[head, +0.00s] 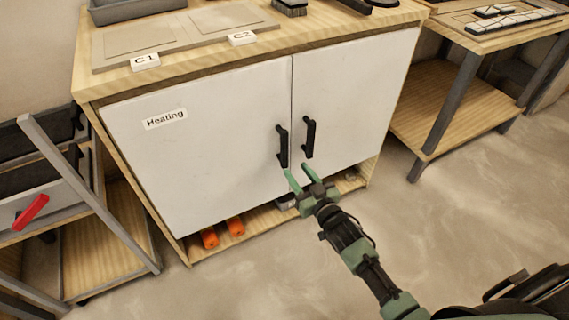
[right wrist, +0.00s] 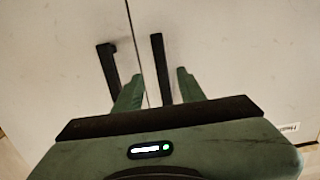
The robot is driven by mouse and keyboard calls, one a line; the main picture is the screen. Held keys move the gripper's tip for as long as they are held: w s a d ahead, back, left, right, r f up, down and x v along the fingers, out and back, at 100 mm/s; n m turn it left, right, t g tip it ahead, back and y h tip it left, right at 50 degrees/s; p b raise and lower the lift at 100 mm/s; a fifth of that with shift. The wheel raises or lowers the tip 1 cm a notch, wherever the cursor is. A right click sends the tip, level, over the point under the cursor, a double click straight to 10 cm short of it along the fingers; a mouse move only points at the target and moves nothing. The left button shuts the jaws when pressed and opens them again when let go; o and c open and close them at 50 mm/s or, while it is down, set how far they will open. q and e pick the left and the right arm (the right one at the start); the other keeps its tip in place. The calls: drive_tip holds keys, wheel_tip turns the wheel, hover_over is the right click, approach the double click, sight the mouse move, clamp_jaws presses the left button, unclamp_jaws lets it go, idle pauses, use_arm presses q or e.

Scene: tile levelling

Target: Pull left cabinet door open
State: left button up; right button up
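The left cabinet door (head: 210,130) is white, bears a "Heating" label (head: 165,119) and looks shut. Its black vertical handle (head: 283,147) is near the seam with the right door (head: 350,90). My right gripper (head: 297,172) is open at the lower end of this handle. In the right wrist view, which looks turned over, the left door's handle (right wrist: 162,70) shows between the two green fingers (right wrist: 160,88), with gaps at both sides. The right door's handle (right wrist: 108,66) is outside the fingers. My left gripper is not in view.
Orange items (head: 222,233) lie on the open shelf under the doors. A shelf rack with a red-handled drawer (head: 30,212) stands at the left, a wooden table (head: 490,30) at the right. The floor in front (head: 240,285) is clear.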

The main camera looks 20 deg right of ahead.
sight(286, 152)
use_arm(q)
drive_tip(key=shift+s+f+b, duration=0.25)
drive_tip(key=shift+b, duration=0.8)
use_arm(e)
drive_tip(key=shift+t, duration=0.3)
drive_tip(key=w, duration=0.2)
drive_tip(key=w+a+r, duration=0.1)
drive_tip(key=w, duration=0.2)
drive_tip(key=w+r, duration=0.1)
drive_tip(key=w, duration=0.2)
drive_tip(key=shift+w+a, duration=0.15)
drive_tip(key=shift+a, duration=0.1)
clamp_jaws()
